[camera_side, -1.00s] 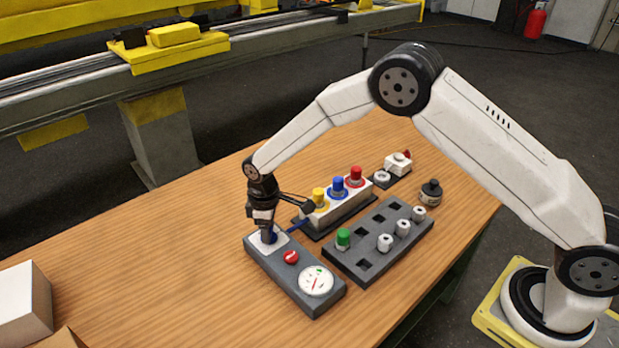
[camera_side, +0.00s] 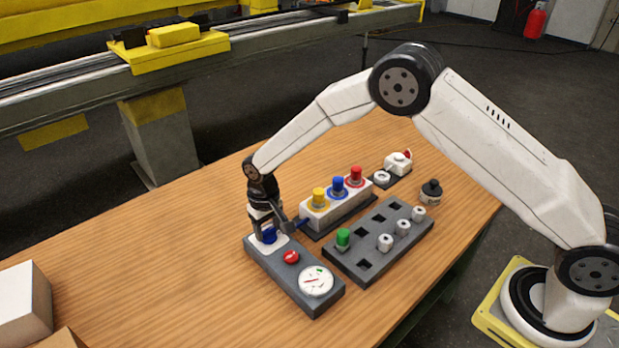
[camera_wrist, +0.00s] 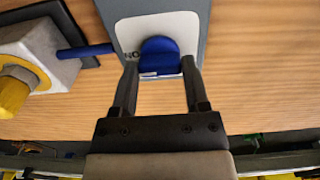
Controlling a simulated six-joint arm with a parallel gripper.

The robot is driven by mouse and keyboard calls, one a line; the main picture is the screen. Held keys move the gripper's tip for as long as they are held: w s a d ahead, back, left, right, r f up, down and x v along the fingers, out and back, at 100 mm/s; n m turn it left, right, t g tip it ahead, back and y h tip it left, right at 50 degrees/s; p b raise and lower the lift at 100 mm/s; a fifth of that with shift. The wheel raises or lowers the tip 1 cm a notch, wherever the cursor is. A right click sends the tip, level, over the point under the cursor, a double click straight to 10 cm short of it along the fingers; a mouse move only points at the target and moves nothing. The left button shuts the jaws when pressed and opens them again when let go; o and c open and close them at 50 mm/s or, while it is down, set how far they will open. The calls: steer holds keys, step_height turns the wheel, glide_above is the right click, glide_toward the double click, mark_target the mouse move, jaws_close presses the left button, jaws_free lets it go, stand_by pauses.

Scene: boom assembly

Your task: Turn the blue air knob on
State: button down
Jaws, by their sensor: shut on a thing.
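The blue air knob (camera_side: 269,235) sits on the white plate at the far left end of the grey control box (camera_side: 300,284). My gripper (camera_side: 267,228) points down at it from above. In the wrist view the blue knob (camera_wrist: 160,57) lies between the two fingertips of my gripper (camera_wrist: 160,68), which are shut on its sides. Lettering beside the knob is partly covered by the left finger.
A red knob (camera_side: 291,257) is on the same box. Beside it stand a white block (camera_side: 325,212) with yellow, blue and red fittings and a dark tray (camera_side: 385,248) with a green piece and white pieces. A blue tube (camera_wrist: 85,51) runs to the box.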

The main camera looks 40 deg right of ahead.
mark_target(269, 230)
stand_by(0.4)
steer(key=shift+c, duration=0.4)
jaws_free()
steer(key=shift+r, duration=0.1)
step_height(269, 230, up, 7)
steer(key=shift+r, duration=0.35)
steer(key=shift+d, duration=0.1)
